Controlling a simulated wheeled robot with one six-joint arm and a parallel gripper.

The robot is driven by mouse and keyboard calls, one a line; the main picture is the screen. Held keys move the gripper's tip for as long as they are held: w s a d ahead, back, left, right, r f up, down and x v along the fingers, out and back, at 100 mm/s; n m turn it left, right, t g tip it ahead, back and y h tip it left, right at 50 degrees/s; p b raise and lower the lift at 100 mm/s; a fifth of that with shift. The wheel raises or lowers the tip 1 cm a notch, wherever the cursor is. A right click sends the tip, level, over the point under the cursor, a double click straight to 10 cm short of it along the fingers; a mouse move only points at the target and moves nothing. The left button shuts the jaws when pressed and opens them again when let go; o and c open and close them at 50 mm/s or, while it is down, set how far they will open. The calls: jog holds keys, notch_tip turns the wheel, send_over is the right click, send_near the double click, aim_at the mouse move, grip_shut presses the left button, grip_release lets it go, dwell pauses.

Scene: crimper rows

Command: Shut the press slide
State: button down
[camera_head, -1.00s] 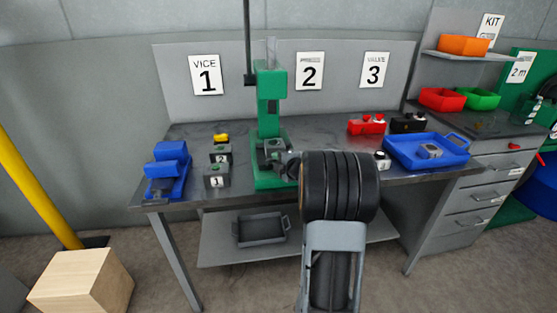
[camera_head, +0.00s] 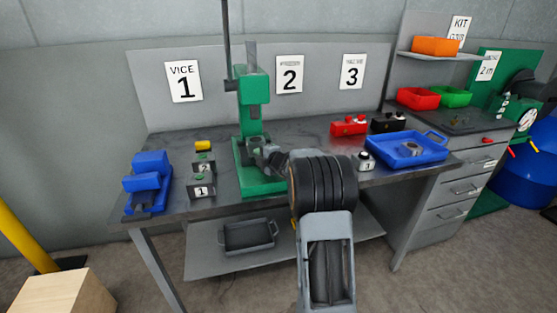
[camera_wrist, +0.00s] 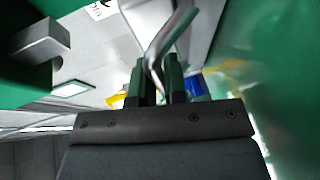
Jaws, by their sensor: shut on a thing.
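The green press (camera_head: 252,98) stands upright on the bench below the sign marked 2. A grey slide part (camera_head: 255,143) shows low on its front, partly hidden by my gripper (camera_head: 268,160). In the wrist view my gripper (camera_wrist: 159,82) has its two dark fingers shut on a bent grey metal handle (camera_wrist: 170,38). The handle runs up and right from between the fingers. Green press surfaces lie close on both sides. I cannot tell how far the slide stands open.
The blue vice (camera_head: 148,182) and grey button boxes (camera_head: 202,190) stand left of the press. A blue tray (camera_head: 436,151), a red box (camera_head: 348,126) and a black box (camera_head: 388,123) are to the right. A grey tray (camera_head: 249,237) lies on the lower shelf.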

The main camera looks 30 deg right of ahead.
jog(key=shift+w+r, duration=0.15)
jog(key=c, duration=1.6)
grip_release()
jog(key=shift+w, duration=0.1)
jog(key=shift+o, duration=0.7)
jog(key=shift+w+d, duration=0.1)
jog(key=shift+s, duration=0.2)
jog(key=s+d+r+b, duration=0.1)
jog(key=s+r, duration=0.1)
jog(key=s, duration=1.1)
jog(key=shift+s+d+r, duration=0.15)
jog(key=shift+d, duration=0.05)
